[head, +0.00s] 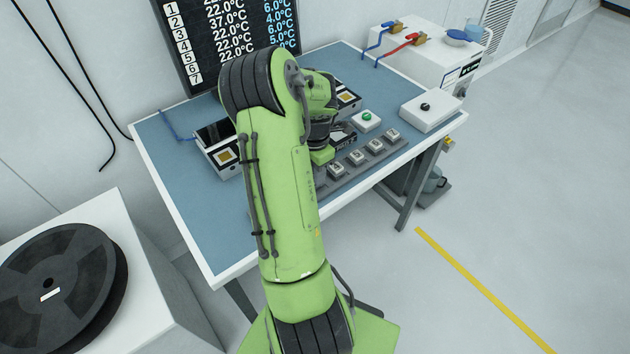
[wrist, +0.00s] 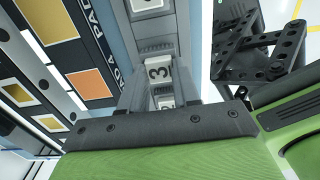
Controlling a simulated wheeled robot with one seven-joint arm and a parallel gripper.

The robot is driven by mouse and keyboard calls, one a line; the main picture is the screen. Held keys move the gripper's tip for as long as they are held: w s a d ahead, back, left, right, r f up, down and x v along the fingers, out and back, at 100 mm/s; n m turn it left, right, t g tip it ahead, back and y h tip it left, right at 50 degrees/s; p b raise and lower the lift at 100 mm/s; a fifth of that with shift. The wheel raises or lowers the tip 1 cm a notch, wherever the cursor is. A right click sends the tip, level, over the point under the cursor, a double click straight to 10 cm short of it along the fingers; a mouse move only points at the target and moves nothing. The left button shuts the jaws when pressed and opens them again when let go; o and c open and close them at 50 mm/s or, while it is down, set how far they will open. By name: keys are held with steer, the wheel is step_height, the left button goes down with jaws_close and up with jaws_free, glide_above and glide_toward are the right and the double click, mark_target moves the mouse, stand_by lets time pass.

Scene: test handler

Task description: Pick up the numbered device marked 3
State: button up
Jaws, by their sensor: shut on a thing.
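The device marked 3 (wrist: 158,72) is a small white-topped block with a dark numeral, seen in the middle of the wrist view. My gripper (wrist: 159,88) is shut on it, with a grey finger on either side. In the head view my gripper (head: 322,156) is low over the near left part of the grey rail (head: 372,163), and my arm hides the held device there. I cannot tell whether the device is clear of the rail.
Several similar devices (head: 375,146) stand along the rail to the right. A box with a green button (head: 367,120) and a white box with a black knob (head: 431,111) are behind them. Units with gold pads (head: 225,157) lie left. A dark temperature display (head: 235,35) stands behind.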

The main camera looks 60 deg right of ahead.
steer(key=shift+r+p, duration=1.15)
steer(key=shift+r, duration=0.7)
